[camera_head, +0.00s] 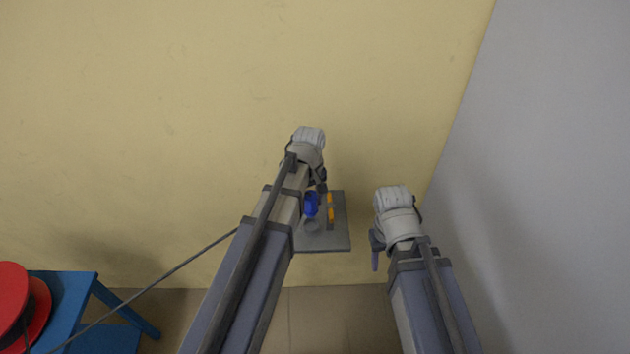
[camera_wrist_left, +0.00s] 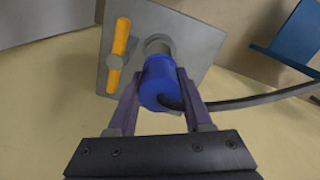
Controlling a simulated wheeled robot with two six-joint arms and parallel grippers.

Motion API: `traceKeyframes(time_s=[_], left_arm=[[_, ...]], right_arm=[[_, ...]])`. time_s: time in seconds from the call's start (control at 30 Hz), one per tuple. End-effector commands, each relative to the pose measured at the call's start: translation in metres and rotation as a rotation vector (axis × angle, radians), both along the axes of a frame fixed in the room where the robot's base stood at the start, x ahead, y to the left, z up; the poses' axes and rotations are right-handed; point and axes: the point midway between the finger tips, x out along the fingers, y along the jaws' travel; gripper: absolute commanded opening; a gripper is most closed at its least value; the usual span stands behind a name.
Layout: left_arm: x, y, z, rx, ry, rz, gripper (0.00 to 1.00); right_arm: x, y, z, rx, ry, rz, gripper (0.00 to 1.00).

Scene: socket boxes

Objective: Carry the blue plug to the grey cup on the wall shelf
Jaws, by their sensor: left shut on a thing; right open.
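My left gripper (camera_wrist_left: 159,84) is shut on the blue plug (camera_wrist_left: 160,92), with one finger on each side of it. The plug also shows in the head view (camera_head: 311,204), partly behind my left arm. The grey cup (camera_wrist_left: 158,45) is on the grey wall shelf (camera_wrist_left: 198,52), straight beyond the plug's front end. In the head view the shelf (camera_head: 338,243) shows under and beside my left arm. I cannot tell whether plug and cup touch or are apart. My right gripper (camera_head: 375,254) is open and empty, to the right of the shelf.
An orange handle (camera_wrist_left: 119,52) is on the shelf beside the cup. A dark cable (camera_wrist_left: 255,98) runs from the plug, past my left arm, towards a red reel (camera_head: 38,306) on a blue stool (camera_head: 82,290). A grey wall (camera_head: 560,180) stands on the right.

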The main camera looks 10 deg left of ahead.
Motion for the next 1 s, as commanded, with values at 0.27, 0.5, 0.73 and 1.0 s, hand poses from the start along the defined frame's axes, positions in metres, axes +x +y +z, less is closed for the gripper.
traceKeyframes(time_s=[0.27, 0.5, 0.73, 1.0], left_arm=[[0.0, 0.0, 0.0, 0.0, 0.0, 0.011, 0.0], [0.0, 0.0, -0.015, 0.0, 0.0, 0.011, 0.0], [0.0, 0.0, -0.037, 0.0, 0.0, 0.01, 0.0], [0.0, 0.0, -0.043, 0.0, 0.0, 0.01, 0.0]], right_arm=[[0.0, 0.0, 0.0, 0.0, 0.0, 0.0, 0.5], [0.0, 0.0, -0.015, 0.0, 0.0, 0.0, 0.5], [0.0, 0.0, -0.037, 0.0, 0.0, 0.0, 0.5], [-0.001, 0.0, -0.043, 0.0, 0.0, 0.0, 0.5]])
